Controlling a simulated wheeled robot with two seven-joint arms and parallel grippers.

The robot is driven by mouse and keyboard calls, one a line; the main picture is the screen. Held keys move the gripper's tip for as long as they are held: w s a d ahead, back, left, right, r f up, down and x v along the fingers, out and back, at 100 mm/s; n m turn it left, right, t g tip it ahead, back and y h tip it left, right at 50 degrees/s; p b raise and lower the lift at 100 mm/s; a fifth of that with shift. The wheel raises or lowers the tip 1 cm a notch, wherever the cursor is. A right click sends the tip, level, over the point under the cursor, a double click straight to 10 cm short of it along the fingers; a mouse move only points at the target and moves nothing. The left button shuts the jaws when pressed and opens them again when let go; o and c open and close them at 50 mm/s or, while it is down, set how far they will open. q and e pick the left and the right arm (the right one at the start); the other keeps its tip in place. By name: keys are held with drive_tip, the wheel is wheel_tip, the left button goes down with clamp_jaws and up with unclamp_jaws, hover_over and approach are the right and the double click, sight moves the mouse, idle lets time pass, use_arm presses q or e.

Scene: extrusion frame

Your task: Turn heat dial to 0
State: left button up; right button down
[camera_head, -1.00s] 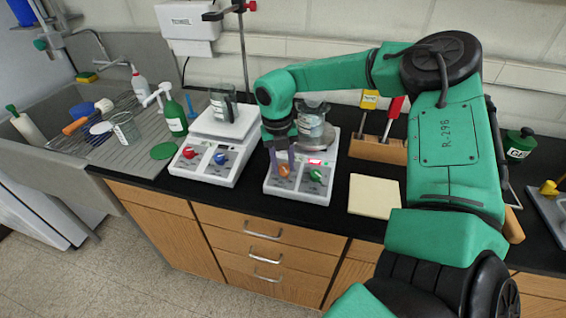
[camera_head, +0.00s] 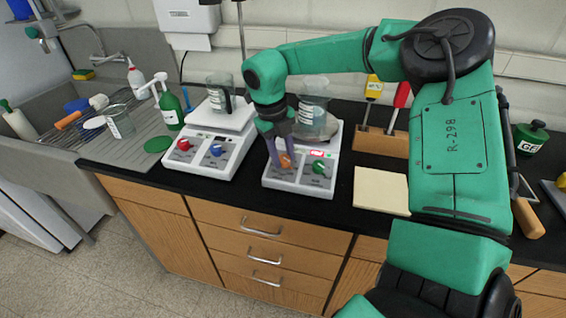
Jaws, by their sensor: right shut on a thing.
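Two white hot plates stand on the black counter. The right hot plate (camera_head: 299,187) has an orange dial (camera_head: 285,161), a green dial (camera_head: 319,168) and a lit red display (camera_head: 317,154). My right gripper (camera_head: 279,155) points down at the orange dial, its fingers shut around it and partly hiding it. Which dial is for heat, and the dial's setting, are too small to read. A glass beaker (camera_head: 313,103) stands on this hot plate, partly behind my arm. My left gripper is not in view.
The left hot plate (camera_head: 206,160) has red and blue dials and a beaker (camera_head: 218,92). A pale pad (camera_head: 381,191) and a wooden tool rack (camera_head: 368,143) lie to the right.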

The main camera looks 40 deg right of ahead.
drive_tip(key=n+h+b, duration=0.1)
drive_tip(key=n+b, duration=0.1)
drive_tip(key=n, duration=0.2)
drive_tip(key=shift+a, duration=0.1)
drive_tip(key=n, duration=0.3)
drive_tip(key=shift+b, duration=0.4)
drive_tip(key=shift+n+t+h+b, duration=0.3)
drive_tip(key=shift+n+t+h, duration=0.1)
drive_tip(key=shift+n, duration=1.6)
drive_tip(key=c, duration=0.5)
unclamp_jaws()
drive_tip(key=shift+a, duration=0.1)
